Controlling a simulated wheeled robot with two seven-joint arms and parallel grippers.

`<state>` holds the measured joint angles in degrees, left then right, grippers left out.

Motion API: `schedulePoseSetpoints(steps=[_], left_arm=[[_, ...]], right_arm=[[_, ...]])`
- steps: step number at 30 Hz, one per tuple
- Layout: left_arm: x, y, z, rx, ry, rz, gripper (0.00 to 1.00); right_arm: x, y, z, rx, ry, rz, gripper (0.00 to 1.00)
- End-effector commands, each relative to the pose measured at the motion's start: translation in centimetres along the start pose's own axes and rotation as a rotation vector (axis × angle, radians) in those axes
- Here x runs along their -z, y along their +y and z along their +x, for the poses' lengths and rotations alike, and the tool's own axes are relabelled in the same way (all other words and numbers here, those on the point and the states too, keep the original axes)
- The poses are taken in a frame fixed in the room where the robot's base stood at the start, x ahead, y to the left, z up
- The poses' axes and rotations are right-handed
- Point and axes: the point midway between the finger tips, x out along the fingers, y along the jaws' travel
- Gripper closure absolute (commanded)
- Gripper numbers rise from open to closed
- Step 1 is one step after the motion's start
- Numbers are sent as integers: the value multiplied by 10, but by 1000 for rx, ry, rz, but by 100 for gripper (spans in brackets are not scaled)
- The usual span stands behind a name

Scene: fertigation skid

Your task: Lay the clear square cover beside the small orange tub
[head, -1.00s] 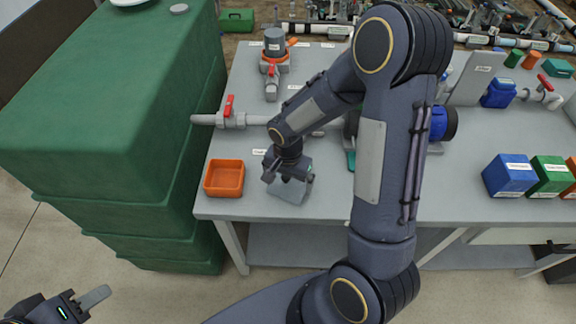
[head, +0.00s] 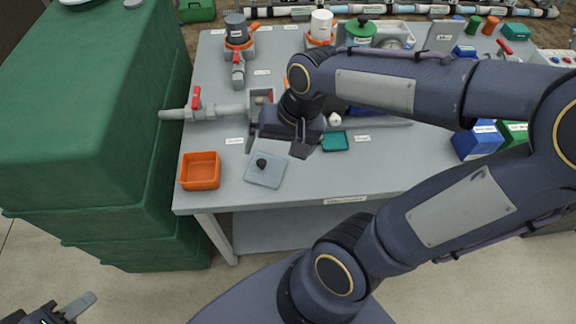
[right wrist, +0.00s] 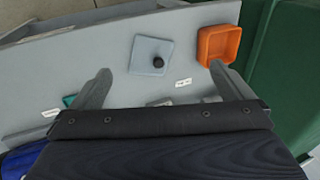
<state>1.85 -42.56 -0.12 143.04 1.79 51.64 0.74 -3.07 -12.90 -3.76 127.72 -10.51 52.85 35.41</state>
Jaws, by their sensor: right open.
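The clear square cover (head: 265,173) lies flat on the grey table, with a small black knob on top. It is just right of the small orange tub (head: 200,171), with a narrow gap between them. In the right wrist view the cover (right wrist: 145,58) and the orange tub (right wrist: 219,45) lie beyond the fingertips. My right gripper (head: 275,150) is open and empty, above the table and behind the cover in the head view. The fingers also show spread apart in the right wrist view (right wrist: 158,76). My left gripper (head: 75,310) is at the bottom left corner, mostly cut off.
A grey pipe with a red-handled valve (head: 197,108) runs behind the tub. A teal tray (head: 335,141) lies right of my right gripper. Blue bins (head: 478,142) stand further right. Large green tanks (head: 110,120) border the table on the left. The table front near the cover is clear.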

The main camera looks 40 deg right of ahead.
Motion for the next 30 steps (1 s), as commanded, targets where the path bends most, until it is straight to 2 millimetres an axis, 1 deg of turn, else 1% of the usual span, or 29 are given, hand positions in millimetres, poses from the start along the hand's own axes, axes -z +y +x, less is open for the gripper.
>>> schedulePoseSetpoints(steps=[1, 3, 6, 10, 15, 30], left_arm=[[0, 0, 0, 0, 0, 0, 62], [0, 0, 0, 0, 0, 0, 62], [0, 0, 0, 0, 0, 0, 62], [0, 0, 0, 0, 0, 0, 62], [0, 0, 0, 0, 0, 0, 62], [0, 0, 0, 0, 0, 0, 62]], right_arm=[[-16, 5, -12, 55, 36, -69, 0], [-35, 8, -22, 113, 79, -171, 0], [-57, 11, -28, 170, 140, -294, 0], [-73, 13, -31, 206, 196, -398, 0], [-79, 13, -31, 216, 217, -439, 0], [-78, 13, -32, 215, 216, -438, 0]])
